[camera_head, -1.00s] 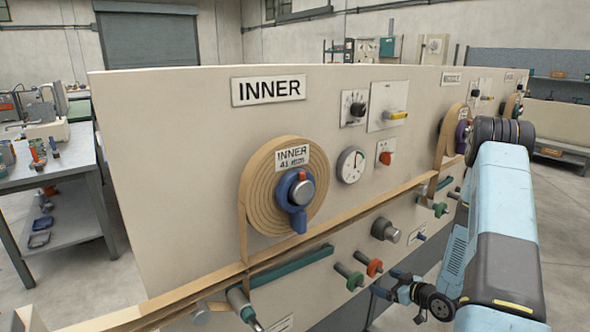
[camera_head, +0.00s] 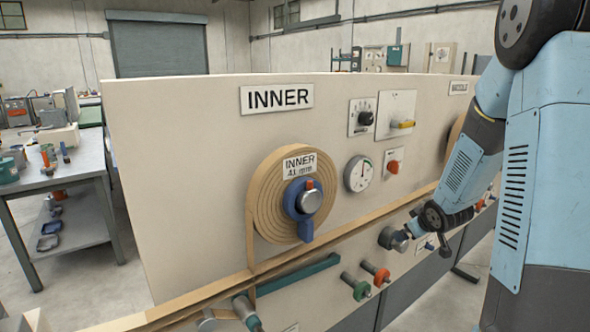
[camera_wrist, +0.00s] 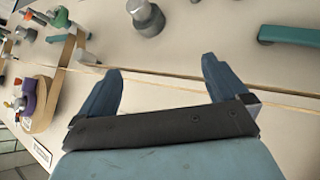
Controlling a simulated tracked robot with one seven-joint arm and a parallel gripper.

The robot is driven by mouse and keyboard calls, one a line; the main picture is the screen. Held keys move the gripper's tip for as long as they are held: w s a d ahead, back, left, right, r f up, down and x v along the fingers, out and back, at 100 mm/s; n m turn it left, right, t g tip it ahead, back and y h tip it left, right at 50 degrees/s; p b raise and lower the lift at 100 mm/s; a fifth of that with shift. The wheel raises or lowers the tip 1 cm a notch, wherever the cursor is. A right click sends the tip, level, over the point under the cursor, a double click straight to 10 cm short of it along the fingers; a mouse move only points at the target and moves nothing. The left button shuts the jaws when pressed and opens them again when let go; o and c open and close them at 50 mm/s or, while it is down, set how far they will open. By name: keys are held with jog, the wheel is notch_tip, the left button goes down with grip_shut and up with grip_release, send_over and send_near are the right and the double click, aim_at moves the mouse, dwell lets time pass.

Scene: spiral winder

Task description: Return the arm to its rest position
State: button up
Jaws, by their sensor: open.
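My arm's blue and black links fill the right side of the head view. My gripper (camera_head: 412,230) is in front of the panel's lower face, close to a grey cylindrical knob (camera_head: 393,239). In the wrist view my gripper (camera_wrist: 160,85) shows two dark blue fingers spread wide apart with nothing between them. The grey knob (camera_wrist: 146,18) lies beyond the fingers, apart from them. The head view does not show the fingers clearly.
The beige winder panel (camera_head: 180,150) carries an INNER paper roll (camera_head: 265,190) with a blue-handled hub (camera_head: 304,200). Green (camera_head: 358,287) and red (camera_head: 377,272) knobs stick out below the ledge. A workbench (camera_head: 60,175) stands at left, with open floor beside it.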

jog(key=s+a+r+m+g+h, duration=0.2)
jog(key=s+a+r+m, duration=0.2)
jog(key=s+r, duration=0.95)
jog(key=s+a+r+g+y, duration=0.1)
jog(key=s+a+r, duration=0.2)
jog(key=s, duration=0.6)
jog(key=s+a+r+m+y, duration=0.1)
jog(key=s+a+r, duration=0.3)
jog(key=s, duration=0.5)
jog(key=shift+a+m+g, duration=0.3)
jog(key=shift+a+g, duration=0.05)
jog(key=shift+g, duration=0.05)
jog(key=shift+c, duration=0.5)
